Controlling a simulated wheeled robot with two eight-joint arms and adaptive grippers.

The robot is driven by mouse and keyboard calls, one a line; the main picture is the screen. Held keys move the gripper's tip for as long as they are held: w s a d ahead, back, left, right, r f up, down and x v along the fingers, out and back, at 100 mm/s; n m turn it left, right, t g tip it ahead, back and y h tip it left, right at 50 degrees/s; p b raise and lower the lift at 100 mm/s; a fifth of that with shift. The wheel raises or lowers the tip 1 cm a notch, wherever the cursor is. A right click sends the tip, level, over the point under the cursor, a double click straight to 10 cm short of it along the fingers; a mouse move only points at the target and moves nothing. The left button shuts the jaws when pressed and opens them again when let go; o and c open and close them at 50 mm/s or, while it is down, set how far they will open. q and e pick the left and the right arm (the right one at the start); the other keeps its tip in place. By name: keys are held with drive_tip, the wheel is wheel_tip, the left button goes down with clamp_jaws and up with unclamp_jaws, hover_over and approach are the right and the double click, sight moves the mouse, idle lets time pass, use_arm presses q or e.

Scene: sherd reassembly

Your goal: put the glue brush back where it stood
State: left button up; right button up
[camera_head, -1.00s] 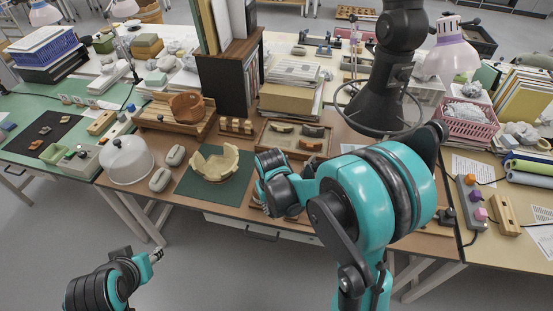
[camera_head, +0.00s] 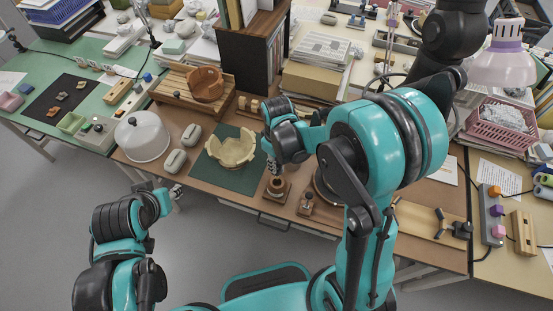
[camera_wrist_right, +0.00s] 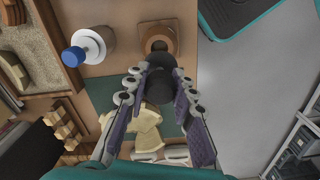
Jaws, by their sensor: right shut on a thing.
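My right gripper (camera_head: 270,163) hangs over the brown bench, just right of the green mat, its fingers pointing down. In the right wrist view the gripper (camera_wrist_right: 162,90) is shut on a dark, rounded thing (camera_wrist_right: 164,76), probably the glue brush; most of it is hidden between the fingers. A small wooden block with a round fitting (camera_head: 278,187) stands on the bench just below the gripper. In the wrist view a wooden block with a dark round centre (camera_wrist_right: 158,40) lies just beyond the fingertips. My left gripper (camera_head: 174,193) is near the bench's front edge, its fingers too small to read.
A pale, broken bowl (camera_head: 232,150) stands on the green mat (camera_head: 243,181) left of the gripper. A smaller wooden block (camera_head: 306,204) stands to the right. A white dome (camera_head: 141,135) stands far left.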

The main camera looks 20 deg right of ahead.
drive_tip(key=shift+w+f+b, duration=0.1)
drive_tip(key=shift+f+b, duration=0.3)
drive_tip(key=shift+f, duration=0.3)
drive_tip(key=shift+f+b, duration=0.45)
drive_tip(key=shift+f, duration=0.05)
drive_tip(key=shift+f+b, duration=2.7)
drive_tip(key=shift+f, duration=0.3)
drive_tip(key=shift+f+b, duration=0.25)
drive_tip(key=shift+b, duration=0.05)
drive_tip(key=o, duration=1)
drive_tip(key=shift+c, duration=0.2)
wheel_tip(320, 180, up, 12)
drive_tip(key=shift+r, duration=0.1)
